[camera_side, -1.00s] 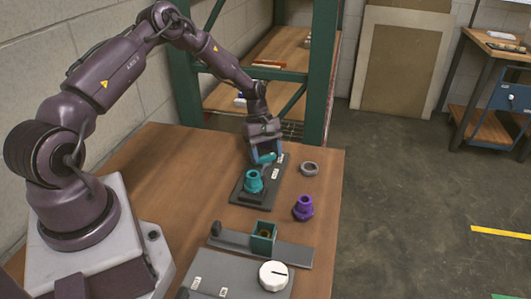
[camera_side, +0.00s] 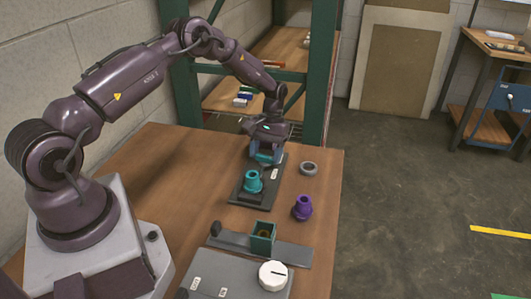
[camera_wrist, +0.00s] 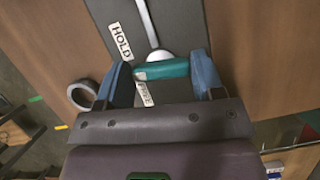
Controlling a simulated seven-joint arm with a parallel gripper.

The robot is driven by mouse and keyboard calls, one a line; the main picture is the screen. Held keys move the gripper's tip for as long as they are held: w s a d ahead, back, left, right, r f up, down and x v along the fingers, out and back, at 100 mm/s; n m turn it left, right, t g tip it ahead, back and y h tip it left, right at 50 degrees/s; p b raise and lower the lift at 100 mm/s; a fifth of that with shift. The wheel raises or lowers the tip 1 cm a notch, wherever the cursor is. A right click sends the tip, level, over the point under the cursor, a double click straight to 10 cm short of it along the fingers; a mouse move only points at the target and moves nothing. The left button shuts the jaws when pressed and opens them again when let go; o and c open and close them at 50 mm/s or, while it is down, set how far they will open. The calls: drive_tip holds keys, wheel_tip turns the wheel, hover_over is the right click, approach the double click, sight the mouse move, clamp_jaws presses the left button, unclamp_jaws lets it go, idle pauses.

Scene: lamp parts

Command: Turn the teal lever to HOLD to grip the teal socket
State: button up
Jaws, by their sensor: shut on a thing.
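The teal lever handle (camera_wrist: 163,70) lies between the two blue fingers of my gripper (camera_wrist: 160,80) in the wrist view, and the gripper is shut on it. A pale rod (camera_wrist: 146,22) runs up the picture from a white knob just beyond the handle. The HOLD label (camera_wrist: 121,41) is up and left of the handle; the FREE label (camera_wrist: 145,93) is just below it, between the fingers. In the side view my gripper (camera_side: 264,157) is at the far end of the dark fixture plate (camera_side: 249,199). The teal socket (camera_side: 253,181) stands upright on the plate's near part.
A grey ring (camera_side: 309,168) and a purple part (camera_side: 302,207) lie right of the plate. A green shelf post (camera_side: 321,75) stands behind.

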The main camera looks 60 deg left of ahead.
drive_tip(key=m, duration=0.2)
drive_tip(key=m+y, duration=0.1)
drive_tip(key=m, duration=0.1)
drive_tip(key=shift+d+m+g+y, duration=0.1)
drive_tip(key=shift+m+g+y, duration=0.2)
drive_tip(key=shift+g, duration=0.1)
drive_tip(key=shift+m+y, duration=0.6)
drive_tip(key=shift+m, duration=0.8)
drive_tip(key=o, duration=0.9)
drive_tip(key=v, duration=1.3)
drive_tip(key=shift+w+f, duration=0.1)
